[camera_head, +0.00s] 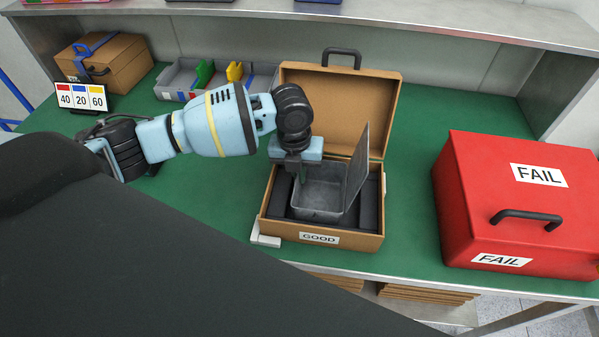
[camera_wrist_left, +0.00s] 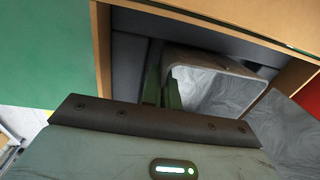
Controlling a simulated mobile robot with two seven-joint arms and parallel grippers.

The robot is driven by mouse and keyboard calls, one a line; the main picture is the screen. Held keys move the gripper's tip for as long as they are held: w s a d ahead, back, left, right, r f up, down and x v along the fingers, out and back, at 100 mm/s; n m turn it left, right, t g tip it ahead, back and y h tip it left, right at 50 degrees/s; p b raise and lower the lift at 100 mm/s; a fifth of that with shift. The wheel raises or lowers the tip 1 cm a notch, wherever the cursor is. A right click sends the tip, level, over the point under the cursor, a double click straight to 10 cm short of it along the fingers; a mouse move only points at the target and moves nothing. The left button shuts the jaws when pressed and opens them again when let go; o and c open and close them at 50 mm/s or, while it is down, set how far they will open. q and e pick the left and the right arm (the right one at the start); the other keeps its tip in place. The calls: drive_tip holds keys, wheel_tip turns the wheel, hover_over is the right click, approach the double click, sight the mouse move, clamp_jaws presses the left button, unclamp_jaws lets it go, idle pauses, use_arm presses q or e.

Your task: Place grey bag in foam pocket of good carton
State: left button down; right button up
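The good carton (camera_head: 277,221) is a brown case with its lid raised and a "GOOD" label on its front; its wall also shows in the wrist view (camera_wrist_left: 103,50). Dark foam (camera_head: 369,205) lines it. The grey bag (camera_head: 318,196) looks like an open-topped grey box with a raised flap (camera_head: 357,165) on its right. It sits within the foam; whether it is fully seated is unclear. My left gripper (camera_head: 302,172) points down at the bag's left side. In the wrist view its green fingers (camera_wrist_left: 162,92) are close together at the bag's rim. My right gripper is out of view.
A red "FAIL" box (camera_head: 480,215) with a dark handle stands at the right. A grey bin with dividers (camera_head: 180,78), a number sign (camera_head: 80,96) and a closed brown case (camera_head: 118,62) stand at the back left. Green table top is clear between the carton and the red box.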

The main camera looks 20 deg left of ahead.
use_arm(q)
drive_tip(key=shift+f, duration=0.3)
drive_tip(key=c, duration=2)
unclamp_jaws()
drive_tip(key=shift+o, duration=0.2)
drive_tip(key=shift+r, duration=0.1)
wheel_tip(320, 180, up, 12)
drive_tip(key=shift+a+p, duration=0.3)
drive_tip(key=shift+a, duration=0.1)
drive_tip(key=shift+s+r, duration=0.1)
drive_tip(key=shift+s, duration=0.1)
